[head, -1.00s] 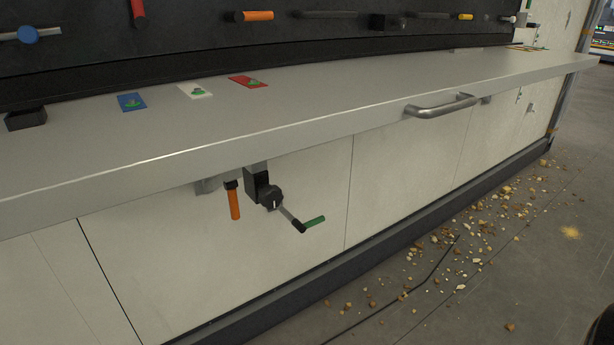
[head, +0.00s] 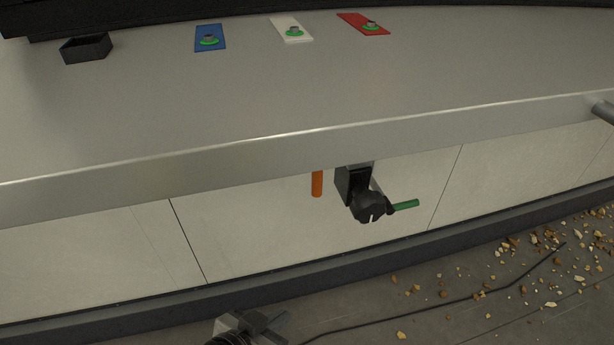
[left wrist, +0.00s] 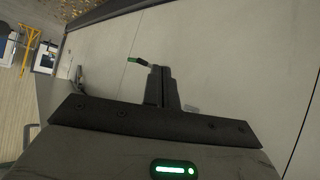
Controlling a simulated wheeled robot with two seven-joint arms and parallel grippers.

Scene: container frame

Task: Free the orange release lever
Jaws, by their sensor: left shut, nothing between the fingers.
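The orange release lever (head: 317,184) hangs down under the front edge of the worktop in the head view; its upper end is hidden by the edge. Just right of it is a black clamp with a dark knob (head: 368,206) and a green-handled crank (head: 404,205). My left gripper (head: 262,322) shows at the bottom of the head view, below and left of the lever and apart from it. In the left wrist view, its shut fingers (left wrist: 161,88) are in front of the pale cabinet panels, with a green handle (left wrist: 138,61) beyond. My right gripper is not seen.
The grey worktop (head: 300,95) overhangs the cabinet front. On it are a black box (head: 87,48) and blue (head: 210,37), white (head: 290,30) and red (head: 362,23) plates. A black cable (head: 430,304) and scattered rubble (head: 550,250) lie on the floor.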

